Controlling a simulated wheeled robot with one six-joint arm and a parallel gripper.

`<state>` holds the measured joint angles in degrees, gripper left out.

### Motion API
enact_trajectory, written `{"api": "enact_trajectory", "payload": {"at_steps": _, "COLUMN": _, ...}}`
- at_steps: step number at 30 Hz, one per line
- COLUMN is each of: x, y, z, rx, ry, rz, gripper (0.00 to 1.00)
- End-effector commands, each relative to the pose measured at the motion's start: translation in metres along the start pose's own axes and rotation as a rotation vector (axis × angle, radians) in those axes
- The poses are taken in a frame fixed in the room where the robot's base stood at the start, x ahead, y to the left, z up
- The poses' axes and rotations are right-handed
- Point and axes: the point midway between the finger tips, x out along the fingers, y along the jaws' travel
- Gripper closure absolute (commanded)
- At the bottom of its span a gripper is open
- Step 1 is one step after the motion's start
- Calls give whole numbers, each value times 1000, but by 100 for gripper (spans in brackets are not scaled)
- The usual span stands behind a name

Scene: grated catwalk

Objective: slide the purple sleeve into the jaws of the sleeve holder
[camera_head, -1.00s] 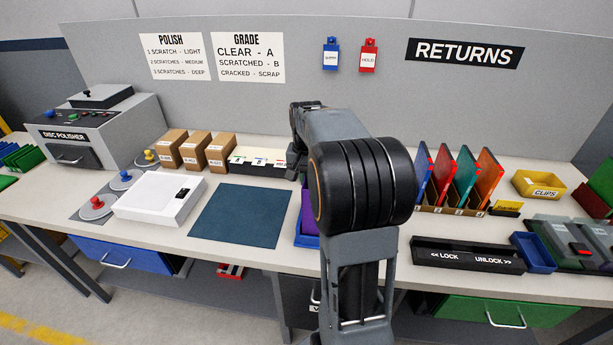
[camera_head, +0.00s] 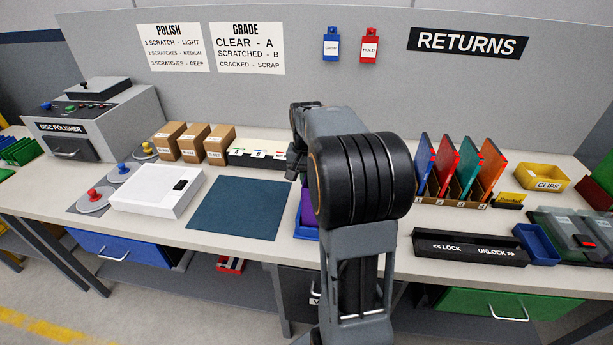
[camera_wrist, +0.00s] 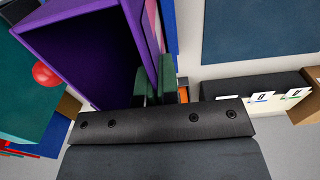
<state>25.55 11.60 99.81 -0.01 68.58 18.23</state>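A purple sleeve (camera_wrist: 80,35) fills the upper left of the wrist view, its purple edges framing a dark face. In the head view a strip of purple (camera_head: 308,207) shows beside my arm, above a blue tray (camera_head: 306,233). My gripper (camera_wrist: 156,88) has dark green fingertips close to the sleeve's right-hand edge. A thin purple and pink edge runs down between them. I cannot tell whether they are clamped on it. In the head view my arm hides the gripper. I cannot pick out the sleeve holder or its jaws for certain.
A teal block (camera_wrist: 22,90) with a red ball (camera_wrist: 46,73) stands left in the wrist view. A clear dark blue mat (camera_head: 238,207) lies left of the arm. A rack of coloured sleeves (camera_head: 458,178) and a black lock bar (camera_head: 470,247) are to the right.

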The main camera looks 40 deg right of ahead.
Motion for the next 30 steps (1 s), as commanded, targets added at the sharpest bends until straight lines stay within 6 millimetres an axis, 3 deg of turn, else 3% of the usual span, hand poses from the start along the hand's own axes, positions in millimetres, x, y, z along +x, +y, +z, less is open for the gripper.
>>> {"api": "enact_trajectory", "payload": {"at_steps": 6, "x": 0, "y": 0, "z": 0, "rx": 0, "ry": 0, "rz": 0, "gripper": 100}}
{"api": "enact_trajectory", "payload": {"at_steps": 15, "x": 0, "y": 0, "z": 0, "rx": 0, "ry": 0, "rz": 0, "gripper": 70}}
{"api": "enact_trajectory", "payload": {"at_steps": 20, "x": 0, "y": 0, "z": 0, "rx": 0, "ry": 0, "rz": 0, "gripper": 68}}
{"api": "enact_trajectory", "payload": {"at_steps": 27, "x": 0, "y": 0, "z": 0, "rx": 0, "ry": 0, "rz": 0, "gripper": 47}}
{"api": "enact_trajectory", "payload": {"at_steps": 30, "x": 0, "y": 0, "z": 0, "rx": 0, "ry": 0, "rz": 0, "gripper": 47}}
